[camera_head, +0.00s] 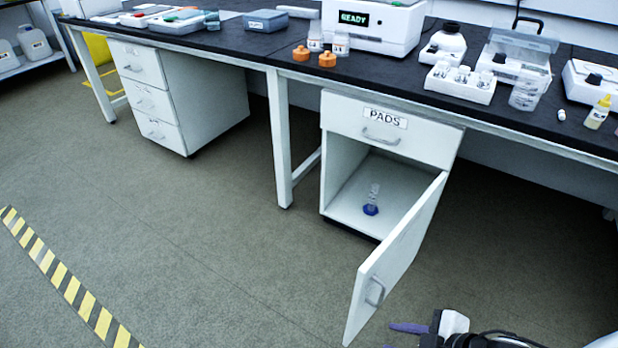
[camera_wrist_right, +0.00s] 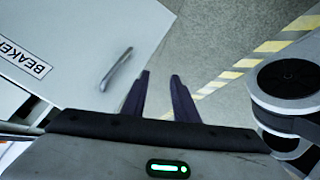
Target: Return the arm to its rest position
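My right gripper (camera_head: 408,328) shows only in part at the bottom edge of the head view, right of the open cabinet door (camera_head: 395,262). In the right wrist view my right gripper (camera_wrist_right: 160,76) has its two dark fingers apart, with only floor between them. A white panel with a handle (camera_wrist_right: 116,69) and a label starting "BEAKE" (camera_wrist_right: 22,57) lies to the left of the fingers. No contact between fingers and panel shows. My left gripper is not in view.
The cabinet under the bench has a drawer labelled PADS (camera_head: 385,117). A glass item with a blue base (camera_head: 371,208) stands inside. The dark bench top (camera_head: 250,44) carries instruments and bottles. A drawer unit (camera_head: 180,97) stands further left. The floor (camera_head: 210,255) in front is clear.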

